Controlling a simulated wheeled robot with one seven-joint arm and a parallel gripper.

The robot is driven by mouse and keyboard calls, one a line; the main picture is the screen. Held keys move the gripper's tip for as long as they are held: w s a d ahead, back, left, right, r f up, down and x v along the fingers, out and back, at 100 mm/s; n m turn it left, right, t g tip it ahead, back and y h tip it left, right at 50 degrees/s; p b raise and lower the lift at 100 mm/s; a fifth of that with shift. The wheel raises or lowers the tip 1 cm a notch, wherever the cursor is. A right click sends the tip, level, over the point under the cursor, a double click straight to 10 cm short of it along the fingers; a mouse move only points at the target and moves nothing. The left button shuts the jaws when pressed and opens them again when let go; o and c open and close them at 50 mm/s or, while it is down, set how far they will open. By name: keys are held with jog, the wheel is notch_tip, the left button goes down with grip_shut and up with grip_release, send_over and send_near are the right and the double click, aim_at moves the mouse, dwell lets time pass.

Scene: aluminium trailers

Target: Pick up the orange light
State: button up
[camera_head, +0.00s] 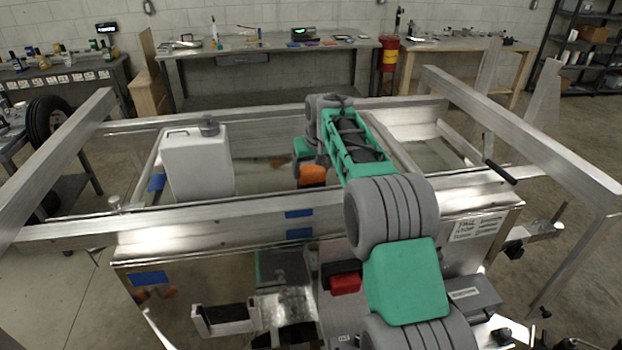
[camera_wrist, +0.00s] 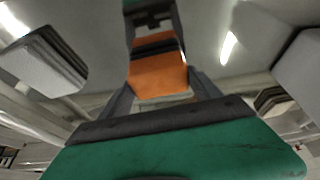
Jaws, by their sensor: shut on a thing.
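The orange light (camera_head: 312,175) is a small block that shows over the inside of the trailer (camera_head: 180,219), just below the far end of my arm. In the wrist view the orange light (camera_wrist: 158,76) sits between the two fingers of my gripper (camera_wrist: 160,88), with a dark part along its far side. My gripper is shut on it. The fingertips are mostly hidden in the head view, and I cannot tell there whether the light touches anything below it.
A white jug (camera_head: 197,165) with a grey cap stands in the trailer, left of my arm. Aluminium rails (camera_head: 540,140) rise on both sides. A red light (camera_head: 345,283) is at the near side. Workbenches (camera_head: 265,48) line the back wall.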

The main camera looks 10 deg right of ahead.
jog(key=c, duration=0.6)
jog(key=shift+r, duration=0.2)
